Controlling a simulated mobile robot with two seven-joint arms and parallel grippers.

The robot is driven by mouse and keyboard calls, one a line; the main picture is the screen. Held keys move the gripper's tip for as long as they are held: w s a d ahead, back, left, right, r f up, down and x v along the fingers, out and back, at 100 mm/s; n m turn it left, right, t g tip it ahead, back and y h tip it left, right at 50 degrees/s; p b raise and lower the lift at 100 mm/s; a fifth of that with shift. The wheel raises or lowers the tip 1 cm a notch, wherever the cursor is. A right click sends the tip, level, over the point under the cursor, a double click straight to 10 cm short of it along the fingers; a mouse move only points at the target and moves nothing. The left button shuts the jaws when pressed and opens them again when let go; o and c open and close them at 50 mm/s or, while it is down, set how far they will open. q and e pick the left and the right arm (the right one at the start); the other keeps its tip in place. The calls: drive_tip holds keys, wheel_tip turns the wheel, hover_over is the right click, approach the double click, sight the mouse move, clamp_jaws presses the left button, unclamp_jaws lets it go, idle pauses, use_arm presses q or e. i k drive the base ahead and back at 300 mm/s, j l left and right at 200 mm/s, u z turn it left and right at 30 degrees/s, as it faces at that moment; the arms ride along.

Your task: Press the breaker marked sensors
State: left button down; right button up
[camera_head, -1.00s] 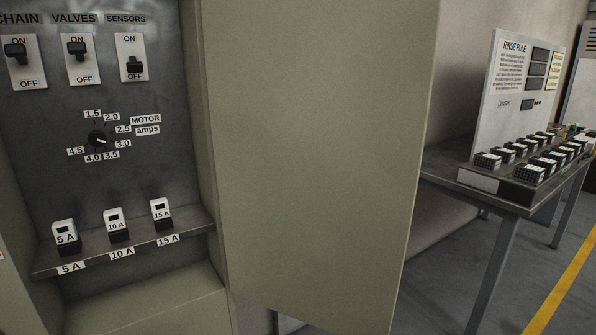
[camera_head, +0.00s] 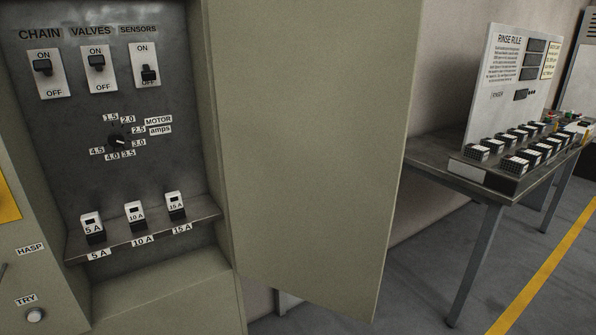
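The sensors breaker (camera_head: 149,74) is a black toggle on a white plate, at the upper right of the open cabinet's grey panel. Its lever sits low, at the OFF end. The chain breaker (camera_head: 43,68) and the valves breaker (camera_head: 97,62) stand to its left, both with levers up at ON. Neither of my grippers shows in the head view.
A motor amps dial (camera_head: 119,141) and a shelf (camera_head: 150,240) with three fuses are below the breakers. The open cabinet door (camera_head: 305,140) stands to the right. Beyond it is a table (camera_head: 430,165) bearing several dark blocks and a RINSE RULE board (camera_head: 508,75).

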sight(147, 76)
drive_tip(key=i+l+u, duration=0.5)
drive_tip(key=l+u, duration=0.3)
drive_tip(key=l, duration=0.25)
drive_tip(key=i+l+u, duration=0.1)
drive_tip(key=l+u, duration=0.3)
drive_tip(key=l, duration=0.2)
drive_tip(key=l+u, duration=0.45)
drive_tip(key=l, duration=0.2)
drive_tip(key=l+u, duration=0.4)
drive_tip(key=l, duration=0.3)
drive_tip(key=i+l+u, duration=0.25)
drive_tip(key=l+u, duration=0.2)
drive_tip(key=l, duration=0.15)
drive_tip(key=k+j, duration=0.25)
drive_tip(key=j, duration=0.2)
drive_tip(key=u, duration=0.05)
